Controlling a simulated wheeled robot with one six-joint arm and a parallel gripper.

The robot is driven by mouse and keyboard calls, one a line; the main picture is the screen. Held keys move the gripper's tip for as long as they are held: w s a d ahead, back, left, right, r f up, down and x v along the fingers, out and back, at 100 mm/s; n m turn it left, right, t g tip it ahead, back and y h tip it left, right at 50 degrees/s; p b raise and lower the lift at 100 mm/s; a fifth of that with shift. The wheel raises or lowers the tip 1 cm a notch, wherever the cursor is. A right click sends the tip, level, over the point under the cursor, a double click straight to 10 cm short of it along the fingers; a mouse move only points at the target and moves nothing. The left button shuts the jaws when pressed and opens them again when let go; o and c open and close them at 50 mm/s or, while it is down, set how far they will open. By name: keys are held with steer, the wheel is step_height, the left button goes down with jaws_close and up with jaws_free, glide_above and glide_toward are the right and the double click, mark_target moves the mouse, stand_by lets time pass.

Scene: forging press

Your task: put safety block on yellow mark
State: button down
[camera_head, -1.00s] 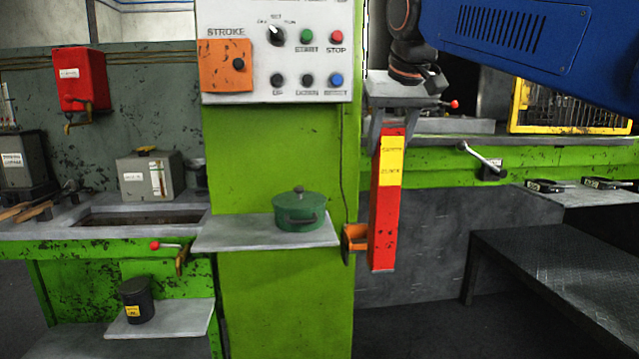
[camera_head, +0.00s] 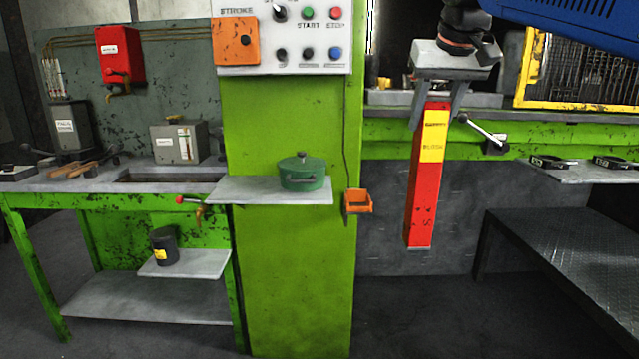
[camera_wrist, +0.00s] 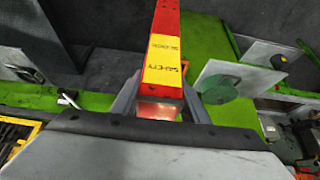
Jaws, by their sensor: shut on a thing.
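The safety block (camera_head: 424,200) is a long red bar with a yellow label near its top. It hangs nearly upright, slightly tilted, in front of the green press bed. My gripper (camera_head: 437,100) is shut on its upper end, with one finger on each side. In the wrist view the safety block (camera_wrist: 163,55) extends away from my gripper (camera_wrist: 160,102), its label facing the camera. I cannot make out a yellow mark in either current view.
A green pot (camera_head: 302,175) stands on a grey shelf (camera_head: 262,190) left of the block. An orange holder (camera_head: 358,201) sticks out from the green column. A lever (camera_head: 485,132), a yellow mesh guard (camera_head: 580,65) and a dark bench (camera_head: 560,255) are at the right.

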steer(key=shift+s+d, duration=0.4)
steer(key=shift+d, duration=0.1)
steer(key=shift+w+a+f, duration=0.15)
steer(key=shift+w+f, duration=0.65)
steer(key=shift+w, duration=0.2)
steer(key=w+r+x, duration=0.1)
steer(key=w+x, duration=0.1)
steer(key=x, duration=3.9)
steer(key=w+d+f, duration=0.1)
steer(key=d+f, duration=0.1)
steer(key=f, duration=0.8)
steer(key=w+d+f, duration=0.1)
steer(key=d+f, duration=0.1)
steer(key=f, duration=0.8)
steer(key=s+d+f, duration=0.1)
steer(key=s+f, duration=0.2)
steer(key=f, duration=0.6)
steer(key=s+d+f, duration=0.1)
steer(key=s+f, duration=0.3)
steer(key=f, duration=0.4)
steer(key=s+d+f, duration=0.1)
steer(key=s+f, duration=0.3)
steer(key=f, duration=0.5)
steer(key=shift+f, duration=0.3)
